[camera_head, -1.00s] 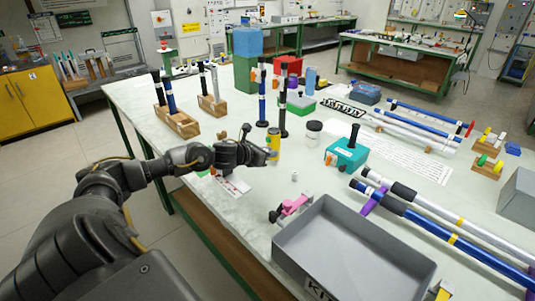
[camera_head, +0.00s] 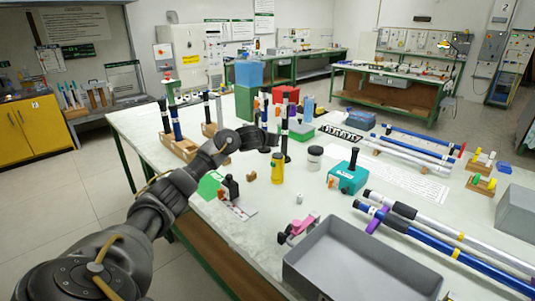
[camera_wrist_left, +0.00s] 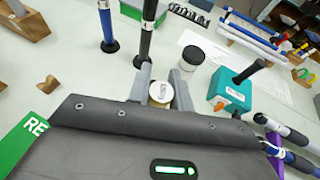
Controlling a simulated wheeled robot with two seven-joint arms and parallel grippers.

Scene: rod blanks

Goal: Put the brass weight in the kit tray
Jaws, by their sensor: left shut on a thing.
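The brass weight (camera_wrist_left: 160,93) is between the fingers in the left wrist view, a short cylinder with a pale, marked top and a gold rim. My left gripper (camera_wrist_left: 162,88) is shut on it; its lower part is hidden. In the head view my left gripper (camera_head: 273,141) is above the table, near the rod stands, and I cannot make out the weight in it. The kit tray (camera_head: 365,262) is a grey open box at the table's front, right of and nearer than the gripper; the part of its floor that shows is bare. My right gripper is not in view.
A yellow cylinder (camera_head: 277,168) stands just below the gripper. Upright rods stand behind it; a dark-lidded jar (camera_head: 314,158) and a teal block (camera_head: 348,179) are to its right. A pink clamp (camera_head: 298,228) is beside the tray. Long rods (camera_head: 440,230) lie to the right.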

